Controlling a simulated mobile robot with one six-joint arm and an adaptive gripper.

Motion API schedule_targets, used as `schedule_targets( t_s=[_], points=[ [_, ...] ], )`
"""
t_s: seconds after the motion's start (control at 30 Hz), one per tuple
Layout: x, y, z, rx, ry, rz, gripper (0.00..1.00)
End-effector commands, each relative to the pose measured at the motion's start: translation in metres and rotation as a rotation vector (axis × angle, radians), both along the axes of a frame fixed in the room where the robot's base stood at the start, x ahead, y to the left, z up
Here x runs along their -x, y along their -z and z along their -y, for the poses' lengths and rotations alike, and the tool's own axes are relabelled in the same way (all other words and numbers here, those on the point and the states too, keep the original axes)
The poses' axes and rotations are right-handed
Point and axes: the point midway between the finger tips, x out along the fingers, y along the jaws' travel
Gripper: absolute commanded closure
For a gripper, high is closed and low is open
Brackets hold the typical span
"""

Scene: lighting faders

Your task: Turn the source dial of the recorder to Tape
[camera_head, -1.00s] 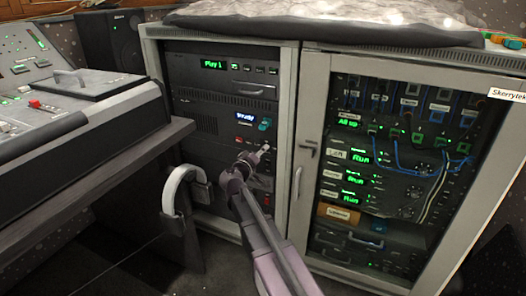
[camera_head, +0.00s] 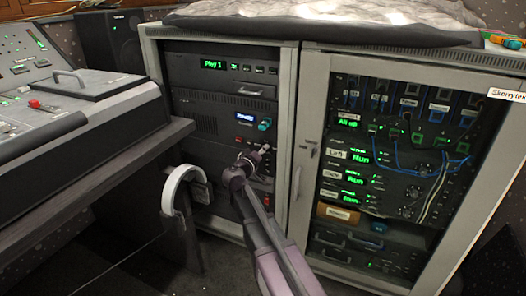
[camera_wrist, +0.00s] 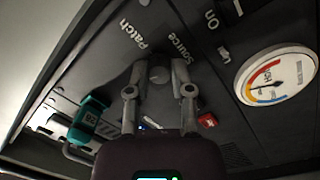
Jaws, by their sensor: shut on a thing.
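The source dial (camera_wrist: 159,74) is a grey round knob beside the "Source" label. My gripper (camera_wrist: 158,68) is shut on the dial, one finger on each side of it. In the head view my gripper (camera_head: 263,149) reaches the right part of the panel and hides the dial. I cannot read which setting the dial points to.
The right rack's framed door (camera_head: 297,185) is close on the right.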

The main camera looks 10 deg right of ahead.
Motion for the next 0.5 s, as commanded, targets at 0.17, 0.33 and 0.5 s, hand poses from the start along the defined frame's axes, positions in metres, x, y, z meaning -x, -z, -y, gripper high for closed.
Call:
schedule_targets(
  t_s=[0.17, 0.33, 0.5],
  points=[
    [-0.0006, 0.0006, 0.0008, 0.043, 0.001, -0.032, 1.00],
    [-0.0006, 0.0010, 0.0012, 0.137, 0.001, -0.100, 1.00],
    [-0.0006, 0.0008, 0.0016, 0.239, 0.002, -0.173, 1.00]
  ],
)
